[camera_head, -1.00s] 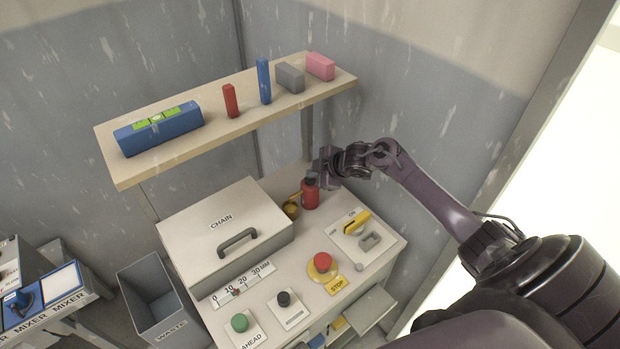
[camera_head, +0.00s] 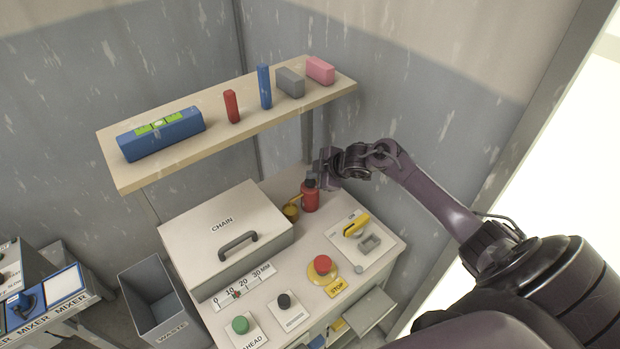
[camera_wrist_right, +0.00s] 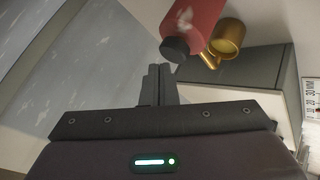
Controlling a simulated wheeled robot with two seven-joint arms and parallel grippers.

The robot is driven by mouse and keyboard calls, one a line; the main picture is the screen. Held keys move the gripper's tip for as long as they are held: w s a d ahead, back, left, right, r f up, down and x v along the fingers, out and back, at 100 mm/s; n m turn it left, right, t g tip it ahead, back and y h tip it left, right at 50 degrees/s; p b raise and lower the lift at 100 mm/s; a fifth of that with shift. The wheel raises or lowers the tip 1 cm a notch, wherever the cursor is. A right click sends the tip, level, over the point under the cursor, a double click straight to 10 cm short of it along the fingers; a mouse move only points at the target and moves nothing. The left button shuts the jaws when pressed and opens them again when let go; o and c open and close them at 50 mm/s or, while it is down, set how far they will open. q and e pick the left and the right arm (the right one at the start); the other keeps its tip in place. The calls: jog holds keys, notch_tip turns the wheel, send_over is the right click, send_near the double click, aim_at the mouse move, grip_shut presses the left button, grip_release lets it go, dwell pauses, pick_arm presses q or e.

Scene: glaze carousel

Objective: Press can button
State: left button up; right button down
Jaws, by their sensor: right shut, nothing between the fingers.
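The can is a red cylinder (camera_head: 310,197) with a dark top, standing on the cabinet top beside a small brass cup. In the right wrist view the red can (camera_wrist_right: 192,22) shows with its dark cap or button (camera_wrist_right: 174,49) near my fingertips. My right gripper (camera_head: 322,166) is at the can's top, slightly behind and to the right of it. In the right wrist view its fingers (camera_wrist_right: 158,82) are closed together with nothing between them. I cannot tell whether they touch the cap. My left gripper is not in view.
The brass cup (camera_head: 291,211) stands just left of the can. A CHAIN box (camera_head: 190,235) is further left. A shelf (camera_head: 190,147) with several blocks hangs above. A red STOP button (camera_head: 322,264) and a yellow-handled switch (camera_head: 356,225) are in front.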

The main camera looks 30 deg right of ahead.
aim_at(313, 182)
jog(key=shift+r, duration=0.3)
notch_tip(313, 182, up, 5)
jog(key=p, duration=0.4)
jog(key=shift+p, duration=0.35)
jog(key=shift+f, duration=0.1)
